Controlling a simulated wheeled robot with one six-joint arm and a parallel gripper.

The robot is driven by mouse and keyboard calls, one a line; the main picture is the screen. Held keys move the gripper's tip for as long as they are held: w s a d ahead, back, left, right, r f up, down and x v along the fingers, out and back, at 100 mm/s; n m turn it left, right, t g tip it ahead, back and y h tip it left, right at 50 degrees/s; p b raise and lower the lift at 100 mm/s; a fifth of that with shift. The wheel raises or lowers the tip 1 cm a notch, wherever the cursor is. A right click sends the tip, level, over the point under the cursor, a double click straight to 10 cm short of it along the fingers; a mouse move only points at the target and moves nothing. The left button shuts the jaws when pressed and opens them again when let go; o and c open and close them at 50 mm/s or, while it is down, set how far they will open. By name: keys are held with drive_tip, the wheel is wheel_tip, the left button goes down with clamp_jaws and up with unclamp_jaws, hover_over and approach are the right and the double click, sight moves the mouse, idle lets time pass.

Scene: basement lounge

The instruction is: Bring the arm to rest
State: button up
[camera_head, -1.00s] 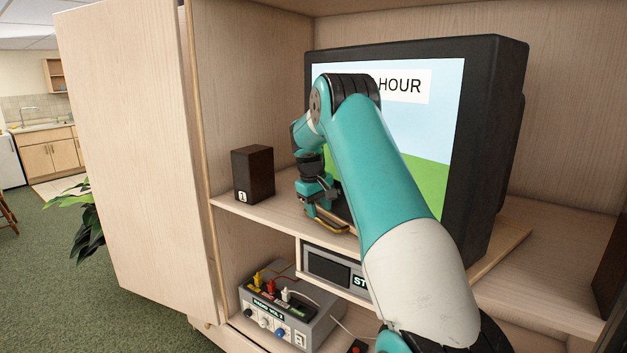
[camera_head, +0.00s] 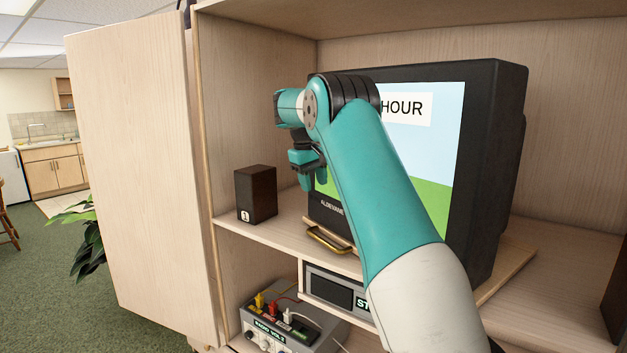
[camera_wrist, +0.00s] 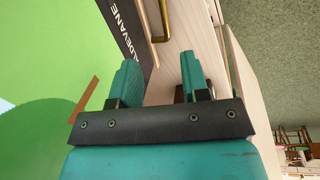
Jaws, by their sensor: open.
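My gripper (camera_head: 306,180) is open and empty, raised in front of the left part of the screen and above the shelf. In the wrist view its two teal fingers (camera_wrist: 158,82) stand apart with nothing between them. The television (camera_head: 483,150) stands in the cabinet, its screen partly hidden by my arm. A brass handle (camera_head: 328,240) on a wooden board under the television lies below my gripper, apart from it. The handle also shows in the wrist view (camera_wrist: 158,25).
A dark speaker (camera_head: 256,194) stands on the shelf (camera_head: 290,228) left of the gripper. Below are a grey box with plugs (camera_head: 275,322) and a black-fronted device (camera_head: 330,289). The cabinet door (camera_head: 140,170) stands open at left.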

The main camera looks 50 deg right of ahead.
idle(0.3)
drive_tip(key=s+a+f+n+t+y+b, duration=0.1)
drive_tip(key=s+a+f+n+b, duration=0.1)
drive_tip(key=a, duration=0.8)
drive_tip(key=s+a+f+n+b, duration=0.2)
drive_tip(key=a+n, duration=0.1)
drive_tip(key=a, duration=0.8)
drive_tip(key=s+a+f+n+t+y+b, duration=0.1)
drive_tip(key=s+a+n+b, duration=0.1)
drive_tip(key=a, duration=0.8)
drive_tip(key=s+a+f+n+y+b, duration=0.1)
drive_tip(key=s+a+f, duration=0.3)
drive_tip(key=s+a, duration=0.4)
drive_tip(key=s+a+f+n+g+y+b, duration=0.1)
drive_tip(key=s+a+f+n+y+b, duration=0.1)
drive_tip(key=s+a, duration=0.7)
drive_tip(key=s+f+y, duration=0.1)
drive_tip(key=s+f, duration=0.1)
drive_tip(key=s, duration=0.2)
drive_tip(key=shift+s, duration=0.25)
drive_tip(key=shift+d, duration=0.1)
